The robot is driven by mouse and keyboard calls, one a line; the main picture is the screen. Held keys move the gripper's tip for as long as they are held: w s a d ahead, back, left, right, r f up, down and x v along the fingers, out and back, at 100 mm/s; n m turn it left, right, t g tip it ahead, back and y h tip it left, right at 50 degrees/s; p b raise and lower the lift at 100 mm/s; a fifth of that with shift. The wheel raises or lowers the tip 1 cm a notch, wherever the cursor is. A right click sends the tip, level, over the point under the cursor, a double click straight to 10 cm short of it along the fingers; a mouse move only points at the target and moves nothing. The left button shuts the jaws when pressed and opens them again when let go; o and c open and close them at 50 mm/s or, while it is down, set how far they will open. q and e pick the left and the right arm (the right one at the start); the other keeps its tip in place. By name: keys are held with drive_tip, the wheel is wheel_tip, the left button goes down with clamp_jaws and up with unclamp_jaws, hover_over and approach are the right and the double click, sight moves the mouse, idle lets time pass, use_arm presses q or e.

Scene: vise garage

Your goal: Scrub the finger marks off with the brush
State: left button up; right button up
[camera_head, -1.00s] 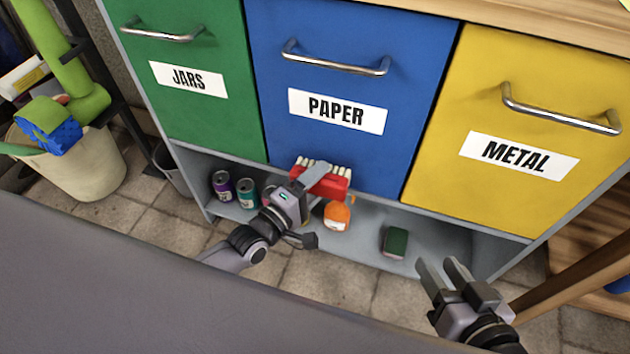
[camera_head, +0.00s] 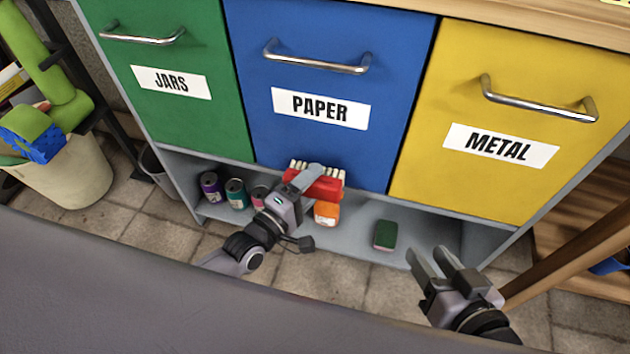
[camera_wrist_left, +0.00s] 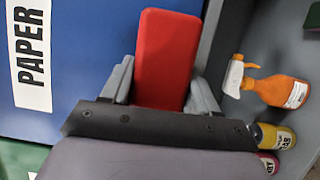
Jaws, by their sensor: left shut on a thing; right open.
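My left gripper (camera_head: 300,183) is shut on a red brush (camera_head: 325,187) with pale bristles. The bristles point up and lie in front of the lower part of the blue PAPER drawer (camera_head: 375,125); I cannot tell whether they touch it. In the left wrist view the red brush body (camera_wrist_left: 167,60) sits between the two fingers, and its bristles are hidden. No finger marks can be made out on the green JARS drawer (camera_head: 170,45), the blue one or the yellow METAL drawer (camera_head: 500,190). My right gripper (camera_head: 435,265) is open and empty in front of the yellow drawer's lower side.
A low grey shelf (camera_head: 350,240) under the drawers holds several cans, an orange spray bottle (camera_head: 326,213) and a green sponge (camera_head: 386,235). A cream bucket (camera_head: 70,180) stands at left. Metal handles, such as the blue drawer's (camera_head: 318,62), stick out.

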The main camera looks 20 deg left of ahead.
sight(316, 189)
use_arm(q)
drive_tip(key=shift+w+a+r, duration=0.1)
drive_tip(key=shift+a, duration=0.8)
drive_tip(key=shift+w+r+p, duration=0.2)
drive_tip(key=shift+r+p, duration=0.5)
drive_tip(key=shift+r, duration=0.1)
drive_tip(key=shift+w+d, duration=0.1)
drive_tip(key=shift+d, duration=2.1)
drive_tip(key=shift+s+a+f, duration=0.15)
drive_tip(key=shift+s+a, duration=0.05)
drive_tip(key=shift+a, duration=2)
drive_tip(key=shift+w+r+p, duration=0.2)
drive_tip(key=shift+r+p, duration=0.4)
drive_tip(key=shift+r, duration=0.25)
drive_tip(key=shift+w+d, duration=0.1)
drive_tip(key=shift+d, duration=1.95)
